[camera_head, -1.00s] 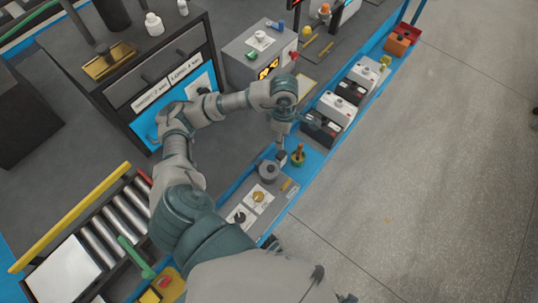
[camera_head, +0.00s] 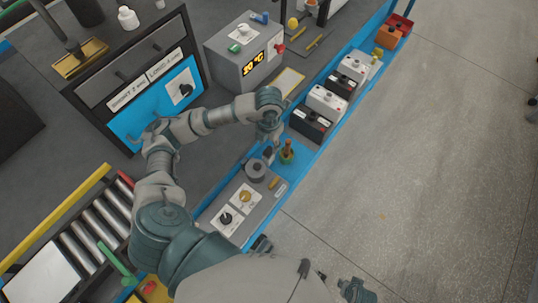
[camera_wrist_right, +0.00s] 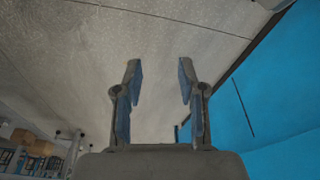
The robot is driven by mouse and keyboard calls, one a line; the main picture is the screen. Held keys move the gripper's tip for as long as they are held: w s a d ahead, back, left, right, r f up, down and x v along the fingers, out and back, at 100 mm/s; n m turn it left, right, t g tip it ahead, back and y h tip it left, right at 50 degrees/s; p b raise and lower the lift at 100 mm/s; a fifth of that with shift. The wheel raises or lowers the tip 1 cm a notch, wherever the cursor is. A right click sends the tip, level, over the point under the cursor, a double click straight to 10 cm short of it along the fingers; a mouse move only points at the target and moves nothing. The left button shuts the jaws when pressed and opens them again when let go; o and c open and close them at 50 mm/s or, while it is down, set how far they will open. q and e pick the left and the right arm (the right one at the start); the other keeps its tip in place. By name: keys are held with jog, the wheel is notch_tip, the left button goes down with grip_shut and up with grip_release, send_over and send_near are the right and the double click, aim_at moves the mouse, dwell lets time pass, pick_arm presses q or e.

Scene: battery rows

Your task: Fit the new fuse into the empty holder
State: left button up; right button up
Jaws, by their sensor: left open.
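My left gripper (camera_head: 270,146) points down over the blue bench edge in the head view, its fingers small and partly hidden by the wrist. It is open. Just right of it stands a small green-based piece with an orange-brown top (camera_head: 287,150). Just below it is a grey panel (camera_head: 212,222) with a dark round part (camera_head: 256,170), a small yellow cylinder (camera_head: 274,183) and two knobs. I cannot tell which piece is the fuse or the empty holder. My right gripper (camera_wrist_right: 160,85) is open and empty in the wrist view, over grey floor; in the head view it shows at the bottom edge.
Several black and white batteries (camera_head: 327,103) line the blue shelf toward the upper right. A grey box with a lit display (camera_head: 243,52) and a blue-fronted cabinet (camera_head: 155,105) stand behind my left arm. A roller conveyor (camera_head: 88,228) is at lower left. Open floor lies right.

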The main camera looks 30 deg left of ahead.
aim_at(269, 150)
pick_arm(q)
jog(key=f, duration=0.2)
jog(key=shift+d+f, duration=0.2)
jog(key=shift+f, duration=0.2)
jog(key=f, duration=0.3)
jog(key=f+b, duration=0.1)
jog(key=f, duration=0.1)
jog(key=shift+a+f, duration=0.1)
jog(key=shift+a, duration=0.3)
jog(key=shift+d, duration=0.15)
jog(key=shift+c, duration=0.7)
grip_shut()
pick_arm(e)
jog(key=r, duration=0.4)
jog(key=shift+s+d, duration=0.2)
jog(key=shift+s, duration=0.05)
